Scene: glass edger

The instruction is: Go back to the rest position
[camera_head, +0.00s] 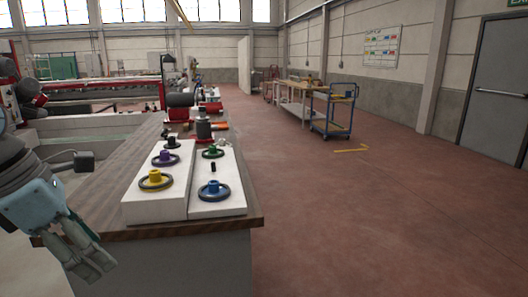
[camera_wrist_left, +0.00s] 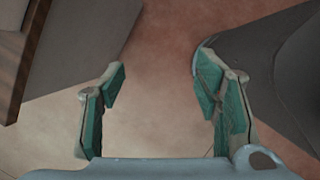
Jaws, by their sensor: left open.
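My left gripper (camera_head: 92,262) is at the lower left of the head view, beside the left front corner of the wooden bench top (camera_head: 190,229). In the left wrist view my left gripper (camera_wrist_left: 160,85) has its two green fingers wide apart, with only reddish floor between them. It is open and holds nothing. My right gripper does not show in either view.
White blocks on the bench carry wheels with yellow (camera_head: 155,178), blue (camera_head: 213,188), purple (camera_head: 165,157) and green (camera_head: 212,151) hubs. A blue trolley (camera_head: 333,112) and a workbench (camera_head: 294,95) stand further back. The red floor (camera_head: 370,220) at right is clear.

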